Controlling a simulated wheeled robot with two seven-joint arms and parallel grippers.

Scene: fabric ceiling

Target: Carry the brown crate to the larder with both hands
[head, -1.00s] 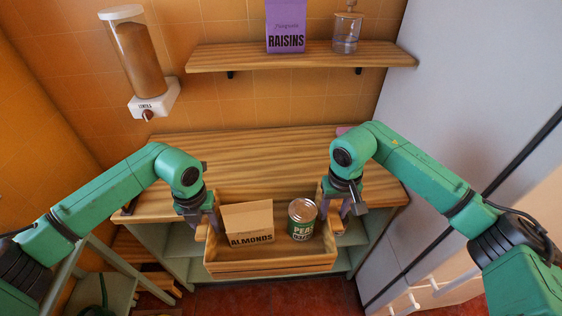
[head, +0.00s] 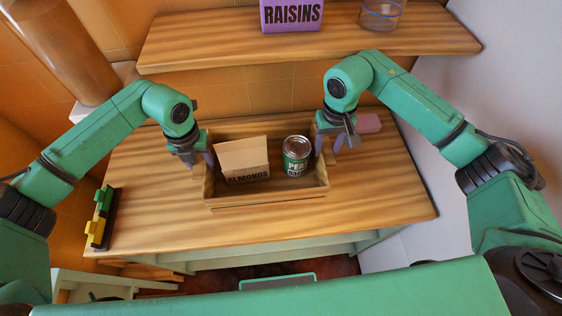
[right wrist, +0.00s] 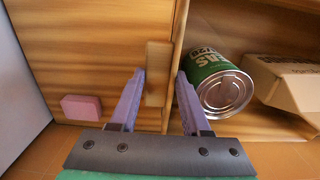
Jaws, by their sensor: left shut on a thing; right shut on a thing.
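The brown wooden crate (head: 268,197) is over the wooden counter (head: 160,215) in the head view; I cannot tell whether it touches the top. It holds an almonds box (head: 243,160) and a green pea can (head: 296,157). My left gripper (head: 208,162) is shut on the crate's left end. My right gripper (head: 324,142) is shut on its right end. In the right wrist view, the fingers of the right gripper (right wrist: 156,90) straddle the crate's end wall, with the can (right wrist: 218,82) just inside.
A pink block (head: 367,123) lies on the counter right of the crate. Yellow and green items (head: 99,216) stand at its left edge. A shelf (head: 220,40) above bears a raisins box (head: 291,14) and a glass jar (head: 381,13). The counter's front right is clear.

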